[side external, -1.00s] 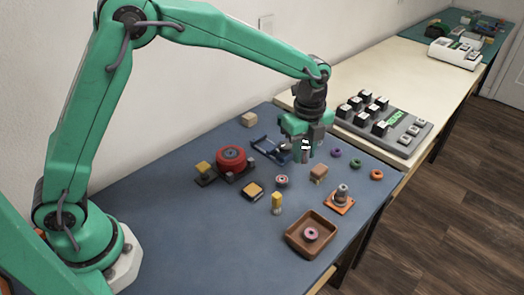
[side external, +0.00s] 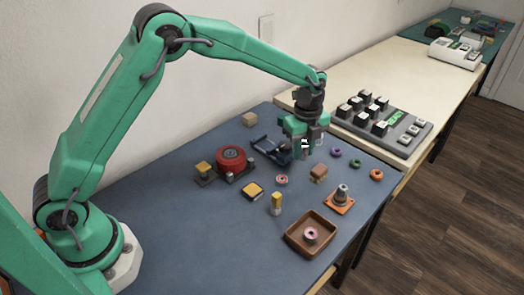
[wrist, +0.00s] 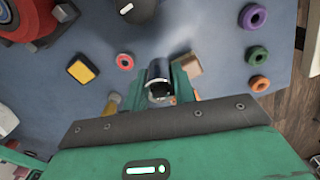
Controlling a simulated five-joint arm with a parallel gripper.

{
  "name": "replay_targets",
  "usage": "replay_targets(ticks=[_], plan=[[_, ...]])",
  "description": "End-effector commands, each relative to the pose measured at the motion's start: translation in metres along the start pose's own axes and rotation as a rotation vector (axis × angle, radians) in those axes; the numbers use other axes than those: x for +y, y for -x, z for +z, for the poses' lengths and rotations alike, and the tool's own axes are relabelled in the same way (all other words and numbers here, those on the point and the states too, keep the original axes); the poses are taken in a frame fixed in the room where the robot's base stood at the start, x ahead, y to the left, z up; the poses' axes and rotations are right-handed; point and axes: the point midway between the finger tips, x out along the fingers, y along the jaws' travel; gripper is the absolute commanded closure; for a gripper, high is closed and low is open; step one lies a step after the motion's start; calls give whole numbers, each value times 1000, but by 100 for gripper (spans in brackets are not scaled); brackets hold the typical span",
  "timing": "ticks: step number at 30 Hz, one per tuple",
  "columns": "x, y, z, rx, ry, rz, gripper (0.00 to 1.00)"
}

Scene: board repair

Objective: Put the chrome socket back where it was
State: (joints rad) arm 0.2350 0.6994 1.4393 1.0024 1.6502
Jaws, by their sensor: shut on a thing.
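The chrome socket (wrist: 158,82) is between the jaws of my gripper (wrist: 170,90) in the wrist view, its dark round opening facing the camera. My gripper (side external: 302,152) is shut on it. In the side view the fingers are above the blue mat, near a dark blue frame-like stand, and hide the socket there. I cannot tell how far above the mat it hangs.
An orange base with a grey stepped post (side external: 342,192), a wooden block (side external: 319,173), a brown tray (side external: 291,241) and a yellow peg (side external: 276,203) are nearby. A red roll (side external: 231,159) is left. The front-left mat is clear.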

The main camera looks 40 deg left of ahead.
Motion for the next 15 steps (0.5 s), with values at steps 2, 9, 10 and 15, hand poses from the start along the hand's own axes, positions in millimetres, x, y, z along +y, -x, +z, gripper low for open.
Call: replay_targets(ticks=[2,9,10,15], plan=[[-5,-8,13,0,3,1,99],[-14,-23,35,0,1,0,99],[-15,-23,36,0,1,0,99],[-16,-24,38,0,0,-1,99]])
